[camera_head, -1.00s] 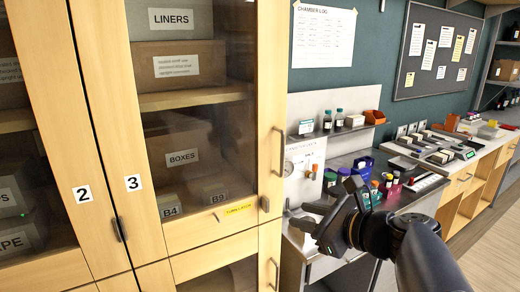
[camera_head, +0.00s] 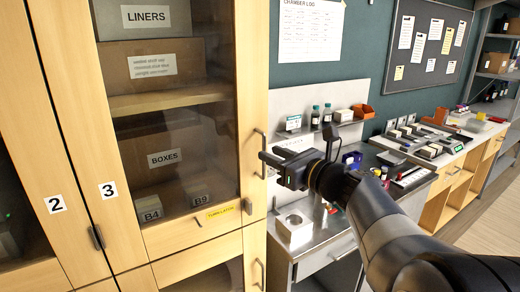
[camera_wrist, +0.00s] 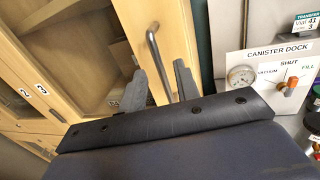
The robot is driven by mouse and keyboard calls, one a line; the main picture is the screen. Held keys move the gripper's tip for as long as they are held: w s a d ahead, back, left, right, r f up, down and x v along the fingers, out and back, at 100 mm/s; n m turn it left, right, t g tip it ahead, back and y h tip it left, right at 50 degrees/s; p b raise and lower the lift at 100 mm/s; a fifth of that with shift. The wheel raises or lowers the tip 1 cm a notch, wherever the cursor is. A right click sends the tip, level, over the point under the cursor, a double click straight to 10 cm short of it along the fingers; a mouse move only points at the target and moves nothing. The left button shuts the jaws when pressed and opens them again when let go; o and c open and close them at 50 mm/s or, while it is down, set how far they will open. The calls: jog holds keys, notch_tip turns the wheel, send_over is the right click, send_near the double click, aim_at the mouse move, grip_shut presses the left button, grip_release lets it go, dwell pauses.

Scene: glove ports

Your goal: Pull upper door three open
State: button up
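Upper door three (camera_head: 246,60) is a wood-framed glass door marked with a "3" label (camera_head: 108,190). It looks shut. Its upright metal bar handle (camera_head: 260,153) is on the right side of the frame. A yellow latch label (camera_head: 222,210) and a small dark latch (camera_head: 248,206) are at its lower right. My gripper (camera_head: 268,163) is at the handle, pointing left at the door. In the wrist view its two fingers (camera_wrist: 159,68) are apart, and the handle (camera_wrist: 154,48) shows in the gap between them. I cannot tell how deep the handle sits between the fingers.
Door two (camera_head: 50,130) is left of door three. A lower door with its own handle (camera_head: 257,273) is below. A steel bench (camera_head: 325,235) with a white box (camera_head: 294,226) stands right of the cabinet. The canister dock panel (camera_wrist: 270,75) is close to the right of the gripper.

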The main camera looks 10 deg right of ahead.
jog(key=shift+x, duration=1.15)
jog(key=shift+c, duration=0.4)
grip_shut()
